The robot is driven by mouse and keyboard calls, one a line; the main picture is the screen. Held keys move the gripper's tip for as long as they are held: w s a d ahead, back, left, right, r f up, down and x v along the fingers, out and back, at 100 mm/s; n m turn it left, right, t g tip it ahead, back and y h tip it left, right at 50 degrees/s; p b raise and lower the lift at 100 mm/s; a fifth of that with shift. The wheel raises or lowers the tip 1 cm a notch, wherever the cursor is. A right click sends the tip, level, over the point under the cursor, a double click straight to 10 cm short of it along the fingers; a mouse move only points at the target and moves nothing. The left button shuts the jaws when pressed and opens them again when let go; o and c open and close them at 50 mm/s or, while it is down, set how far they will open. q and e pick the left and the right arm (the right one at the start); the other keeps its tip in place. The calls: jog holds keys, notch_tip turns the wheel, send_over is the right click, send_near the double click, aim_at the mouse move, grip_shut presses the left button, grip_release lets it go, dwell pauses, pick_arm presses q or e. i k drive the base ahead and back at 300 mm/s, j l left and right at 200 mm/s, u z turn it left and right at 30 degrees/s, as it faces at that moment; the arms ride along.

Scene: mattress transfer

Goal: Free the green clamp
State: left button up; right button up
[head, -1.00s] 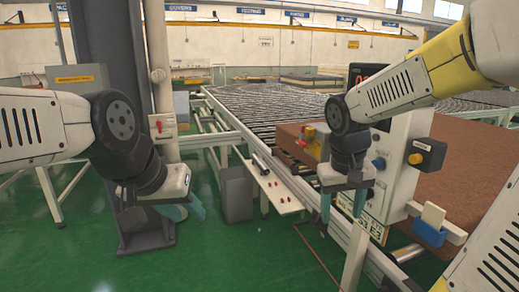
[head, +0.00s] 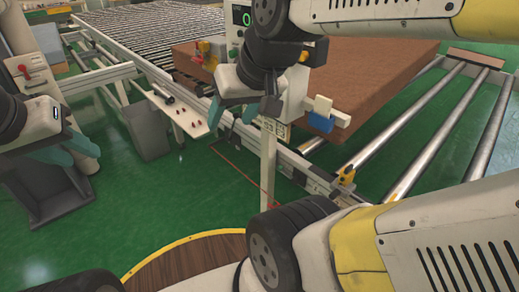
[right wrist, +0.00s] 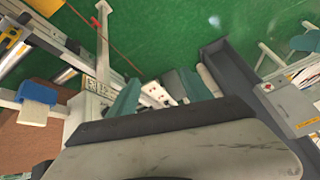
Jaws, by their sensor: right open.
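I cannot make out a green clamp in either view.
A blue block with a white piece (head: 320,118) sticks out beside the box; it also shows in the right wrist view (right wrist: 38,95). A narrow shelf with red knobs (head: 180,113) and a grey bin (head: 147,130) stand left. Bare rollers (head: 410,125) lie right.

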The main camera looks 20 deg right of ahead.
aim_at(287, 173)
jog(key=i+z, duration=0.15)
jog(key=z, duration=1.9)
jog(key=j+z, duration=0.9)
jog(key=k+j+z, duration=0.1)
jog(key=j+z, duration=0.35)
jog(key=k+j+z, duration=0.15)
jog(key=j+z, duration=0.3)
jog(key=k+j+z, duration=0.1)
jog(key=k+j, duration=0.2)
jog(key=j, duration=0.2)
jog(key=k+j, duration=0.35)
jog(key=j, duration=0.15)
jog(key=k+j+z, duration=0.15)
jog(key=k+j, duration=0.2)
jog(key=j, duration=0.15)
